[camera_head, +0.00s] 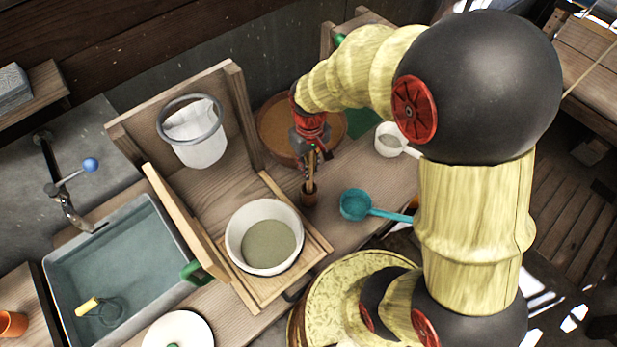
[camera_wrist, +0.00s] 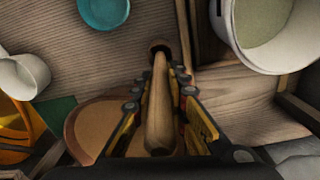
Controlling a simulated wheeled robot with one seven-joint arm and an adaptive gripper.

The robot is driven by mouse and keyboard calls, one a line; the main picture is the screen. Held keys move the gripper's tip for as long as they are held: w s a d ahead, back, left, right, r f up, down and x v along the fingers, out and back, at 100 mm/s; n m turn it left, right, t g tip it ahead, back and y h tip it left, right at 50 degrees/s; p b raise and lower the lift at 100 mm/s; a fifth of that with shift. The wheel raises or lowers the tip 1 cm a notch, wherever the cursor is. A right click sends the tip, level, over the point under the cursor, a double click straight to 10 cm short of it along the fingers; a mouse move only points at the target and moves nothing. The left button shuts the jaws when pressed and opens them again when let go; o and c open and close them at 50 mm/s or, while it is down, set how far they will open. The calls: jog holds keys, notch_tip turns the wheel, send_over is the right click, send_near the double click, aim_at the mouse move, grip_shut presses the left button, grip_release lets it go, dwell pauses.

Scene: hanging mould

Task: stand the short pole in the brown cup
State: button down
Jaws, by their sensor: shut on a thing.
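The short pole (camera_head: 310,172) is a slim light-wood stick, held roughly upright. My gripper (camera_head: 311,158) is shut on it; the wrist view shows the pole (camera_wrist: 160,105) running between both fingers. The brown cup (camera_head: 308,197) is small and stands on the wooden bench right below the gripper. In the wrist view the dark mouth of the cup (camera_wrist: 159,46) lies at the far end of the pole. The pole's lower end overlaps the cup mouth in both views; how deep it sits inside, I cannot tell.
A white pot (camera_head: 264,238) in a wooden frame stands left of the cup. A teal ladle (camera_head: 355,204) lies to the right, and a white ladle (camera_head: 390,138) behind it. A round brown basin (camera_head: 275,122) is behind my gripper. A sink (camera_head: 115,255) is far left.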

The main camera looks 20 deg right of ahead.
jog(key=shift+f+b, duration=0.45)
jog(key=shift+f, duration=2.3)
jog(key=c, duration=1.8)
grip_release()
jog(key=shift+o, duration=0.2)
jog(key=s+r+t+p, duration=0.1)
jog(key=s+r, duration=0.1)
jog(key=r, duration=0.9)
jog(key=s+r+t+p, duration=0.1)
jog(key=s+r, duration=0.1)
jog(key=r, duration=0.9)
jog(key=s+r+m+t, duration=0.1)
jog(key=s+r+t, duration=0.2)
jog(key=s+r, duration=0.5)
jog(key=shift+s+m+t, duration=0.3)
jog(key=shift+s+m, duration=0.1)
jog(key=shift+s, duration=0.6)
